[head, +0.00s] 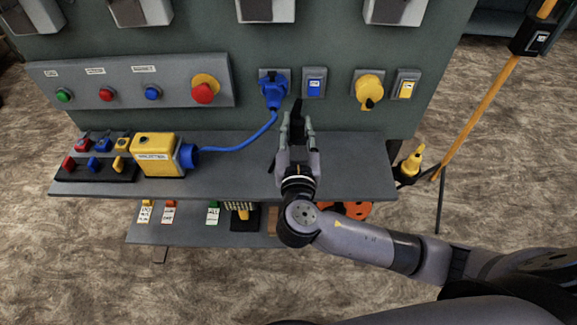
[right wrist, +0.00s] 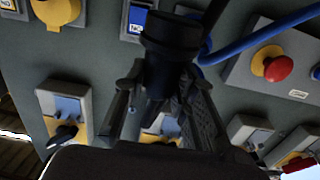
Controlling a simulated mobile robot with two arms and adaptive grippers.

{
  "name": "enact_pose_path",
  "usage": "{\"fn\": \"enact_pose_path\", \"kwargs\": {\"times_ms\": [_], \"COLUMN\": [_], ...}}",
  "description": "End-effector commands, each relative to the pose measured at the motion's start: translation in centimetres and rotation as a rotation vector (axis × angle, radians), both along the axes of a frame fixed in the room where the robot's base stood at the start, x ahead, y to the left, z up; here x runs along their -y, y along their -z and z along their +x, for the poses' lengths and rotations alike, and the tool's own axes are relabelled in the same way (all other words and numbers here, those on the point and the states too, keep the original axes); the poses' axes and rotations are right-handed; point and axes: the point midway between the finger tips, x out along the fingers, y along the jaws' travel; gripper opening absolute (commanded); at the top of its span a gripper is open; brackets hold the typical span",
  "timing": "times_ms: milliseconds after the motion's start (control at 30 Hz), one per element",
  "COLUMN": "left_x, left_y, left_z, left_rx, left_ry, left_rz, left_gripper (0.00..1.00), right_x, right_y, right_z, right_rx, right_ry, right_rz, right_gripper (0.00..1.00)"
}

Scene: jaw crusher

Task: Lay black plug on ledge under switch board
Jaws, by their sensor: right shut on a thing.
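My right gripper (head: 298,135) is shut on the black plug (head: 297,110), which sticks up from its fingers in the head view. In the right wrist view the plug (right wrist: 172,45) sits between the fingers (right wrist: 158,105), its thick dark end toward the top of the picture. The gripper and plug are in front of the green switch board (head: 240,50), just right of the blue plug's socket. The grey ledge (head: 230,180) runs below the board, and the gripper overlaps it in the picture. Whether plug or fingers touch anything is unclear. My left gripper is not in view.
A blue plug (head: 273,88) with its cable leads to a yellow box (head: 157,155) on the ledge. Small coloured switches (head: 93,163) stand at the ledge's left end. A yellow plug (head: 369,88) sits on the board. The ledge's right part (head: 355,170) is clear.

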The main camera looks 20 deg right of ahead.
Motion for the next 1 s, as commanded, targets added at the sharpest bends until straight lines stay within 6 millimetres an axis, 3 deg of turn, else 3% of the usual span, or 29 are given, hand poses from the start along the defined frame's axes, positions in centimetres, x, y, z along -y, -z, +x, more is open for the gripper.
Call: {"fn": "enact_pose_path", "kwargs": {"times_ms": [200, 400, 800, 1000], "left_x": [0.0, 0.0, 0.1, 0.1], "left_y": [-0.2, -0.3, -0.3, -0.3], "left_z": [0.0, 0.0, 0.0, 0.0], "left_rx": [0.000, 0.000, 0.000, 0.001], "left_ry": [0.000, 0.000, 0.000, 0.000], "left_rz": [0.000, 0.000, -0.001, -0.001], "left_gripper": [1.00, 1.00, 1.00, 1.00], "right_x": [0.1, 0.0, 0.0, 0.0], "right_y": [6.0, 10.1, 14.5, 15.1], "right_z": [0.1, 0.0, 0.0, 0.0], "right_rx": [-0.001, 0.000, 0.001, 0.002], "right_ry": [0.001, 0.000, 0.000, 0.000], "right_rz": [-0.007, -0.002, -0.001, 0.001], "right_gripper": [0.00, 0.00, 0.00, 0.00]}}
